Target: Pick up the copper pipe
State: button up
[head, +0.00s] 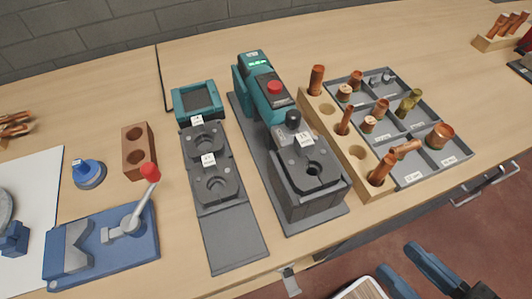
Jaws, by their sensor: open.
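Several copper pipes are in the head view, and I cannot tell which one is meant. One copper pipe (317,79) stands upright at the far end of the wooden rack (332,129). A thinner one (345,121) leans in the middle, and a wider one (381,170) leans at the near end. More short copper pieces, such as a wide ring (440,136), lie in the grey compartment tray (412,179) to the right. My gripper (395,259), with blue fingers, is open and empty at the bottom right, in front of the table edge and apart from every pipe.
A teal and grey press machine (265,95) stands left of the rack. Grey die blocks (212,183), a brown block with holes (138,151) and a blue lever fixture (103,243) are further left. A drawer handle (487,185) juts from the table front.

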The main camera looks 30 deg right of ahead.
aim_at(347, 114)
jog(key=k+l+u, duration=0.15)
jog(key=l+u, duration=0.15)
jog(key=k+l+u, duration=0.25)
jog(key=l, duration=0.15)
jog(key=k+l+u, duration=0.15)
jog(key=l+u, duration=0.15)
jog(key=i+l, duration=0.2)
jog(key=i, duration=0.15)
